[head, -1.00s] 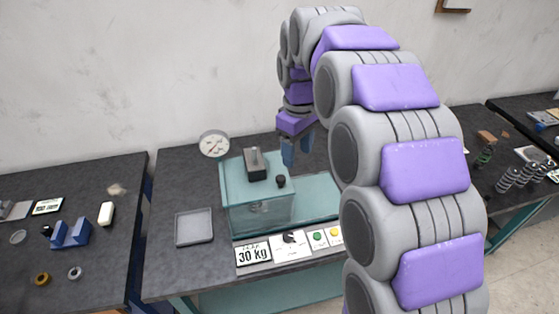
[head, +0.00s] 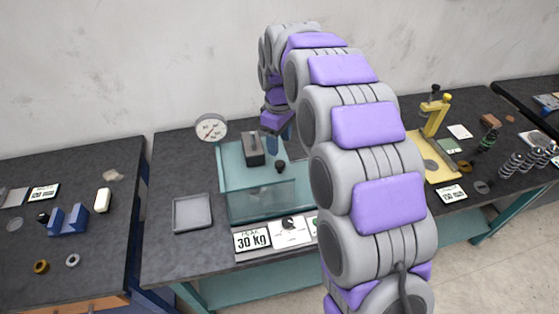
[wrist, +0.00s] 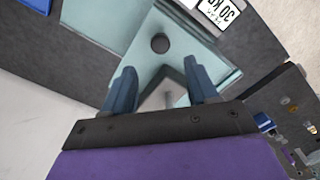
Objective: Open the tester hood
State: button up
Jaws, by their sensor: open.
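The teal tester (head: 232,175) stands on the middle bench, with a clear glassy hood (head: 262,200) at its front that looks closed. A black round knob (head: 281,166) sits on top near the right; the wrist view shows it (wrist: 160,43) just beyond the fingertips. A dark block (head: 254,148) stands on the tester's top, left of the knob. My gripper (head: 279,141) is above and behind the knob, fingers pointing down. In the wrist view my gripper (wrist: 162,78) has its two blue fingers apart, with the knob outside them. A pale part between them is unclear.
A pressure gauge (head: 211,128) stands behind the tester. A grey tray (head: 192,213) lies left of it, and a 30 kg sign (head: 252,240) stands in front. A yellow press (head: 436,118) is on the right. My arm hides the tester's right side.

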aim_at(279, 163)
notch_tip(279, 163, down, 8)
jog(key=shift+f+b, duration=0.1)
jog(key=shift+b, duration=0.4)
jog(key=shift+c, duration=0.4)
grip_shut()
